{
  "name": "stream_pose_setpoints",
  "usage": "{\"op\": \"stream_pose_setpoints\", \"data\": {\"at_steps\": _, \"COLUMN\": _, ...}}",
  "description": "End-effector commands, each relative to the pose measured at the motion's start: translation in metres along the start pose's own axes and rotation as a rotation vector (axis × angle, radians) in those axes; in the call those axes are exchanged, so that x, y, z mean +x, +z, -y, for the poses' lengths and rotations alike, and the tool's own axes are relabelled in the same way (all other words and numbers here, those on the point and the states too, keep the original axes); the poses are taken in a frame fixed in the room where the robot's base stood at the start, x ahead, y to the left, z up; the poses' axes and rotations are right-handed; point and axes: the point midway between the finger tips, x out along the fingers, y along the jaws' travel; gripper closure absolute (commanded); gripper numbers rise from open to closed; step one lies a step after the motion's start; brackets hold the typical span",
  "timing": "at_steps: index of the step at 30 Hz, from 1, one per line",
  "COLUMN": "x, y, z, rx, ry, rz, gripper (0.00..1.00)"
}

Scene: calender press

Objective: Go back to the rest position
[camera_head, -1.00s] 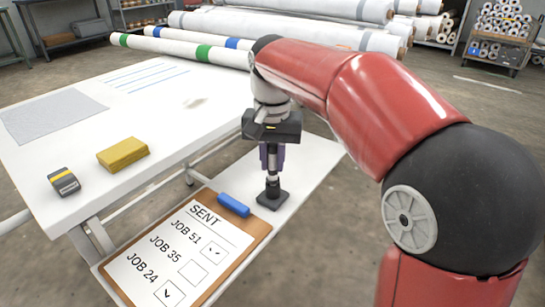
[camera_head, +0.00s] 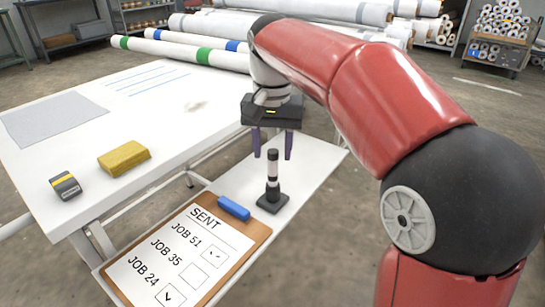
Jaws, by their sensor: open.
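My gripper (camera_head: 272,154) is open and empty, its two purple fingers pointing down on either side of the top of a black and white marker-like stick. The stick (camera_head: 272,178) stands upright in a small black base (camera_head: 272,203) on the white side shelf (camera_head: 318,160). The fingers do not appear to touch it. My red arm reaches in from the right.
A clipboard (camera_head: 262,236) headed SENT with job boxes and a blue clip (camera_head: 233,208) lies beside the base. On the white table (camera_head: 120,200) are a yellow block (camera_head: 124,159), a grey-black block (camera_head: 65,186) and a grey sheet (camera_head: 50,120). Long rolls (camera_head: 290,28) lie behind.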

Motion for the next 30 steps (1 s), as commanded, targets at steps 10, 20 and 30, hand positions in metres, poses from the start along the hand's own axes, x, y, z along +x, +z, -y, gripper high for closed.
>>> {"op": "stream_pose_setpoints", "data": {"at_steps": 10, "x": -0.034, "y": 0.008, "z": -0.01, "rx": -0.007, "ry": -0.006, "rz": -0.023, "gripper": 0.55}}
{"op": "stream_pose_setpoints", "data": {"at_steps": 20, "x": -0.004, "y": 0.084, "z": -0.101, "rx": -0.083, "ry": -0.045, "rz": -0.246, "gripper": 0.55}}
{"op": "stream_pose_setpoints", "data": {"at_steps": 30, "x": 0.072, "y": 0.159, "z": -0.164, "rx": -0.157, "ry": -0.046, "rz": -0.457, "gripper": 0.55}}
